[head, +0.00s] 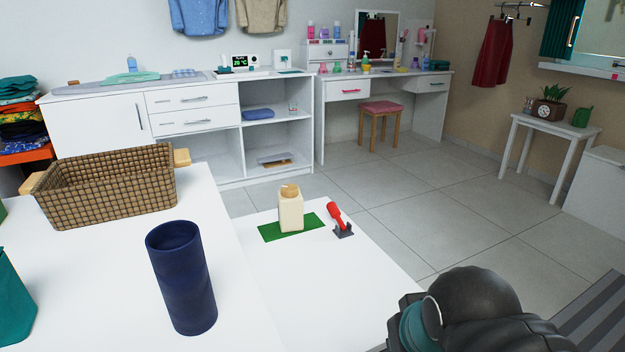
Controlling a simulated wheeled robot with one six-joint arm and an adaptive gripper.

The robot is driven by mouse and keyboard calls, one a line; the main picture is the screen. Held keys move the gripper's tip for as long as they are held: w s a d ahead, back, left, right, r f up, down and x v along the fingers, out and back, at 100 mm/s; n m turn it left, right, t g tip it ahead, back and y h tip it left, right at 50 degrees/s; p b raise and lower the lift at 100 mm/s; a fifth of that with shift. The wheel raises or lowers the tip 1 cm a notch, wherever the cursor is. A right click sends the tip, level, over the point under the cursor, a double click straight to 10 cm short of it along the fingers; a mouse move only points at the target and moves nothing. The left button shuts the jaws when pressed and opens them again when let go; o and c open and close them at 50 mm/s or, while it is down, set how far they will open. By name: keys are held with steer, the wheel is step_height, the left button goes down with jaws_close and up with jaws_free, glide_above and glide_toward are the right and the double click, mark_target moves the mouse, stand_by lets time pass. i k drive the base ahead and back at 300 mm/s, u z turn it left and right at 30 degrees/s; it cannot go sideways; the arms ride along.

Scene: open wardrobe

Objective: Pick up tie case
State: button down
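A dark blue cylinder (182,280), which looks like the tie case, stands upright on the white surface in the lower left of the head view. Its round top faces up and its whole front side shows. Part of my arm shows at the bottom right, well apart from the cylinder. The fingers of my gripper are not in view.
A woven basket (108,188) stands behind the cylinder. A teal item (14,300) is at the left edge. A cream bottle (290,211) on a green mat (269,231) and a red-handled item (338,218) are to the right. White surface around the cylinder is clear.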

mark_target(290, 213)
steer(key=k, duration=1)
steer(key=z, duration=0.65)
steer(key=i, duration=0.7)
steer(key=u, duration=1.8)
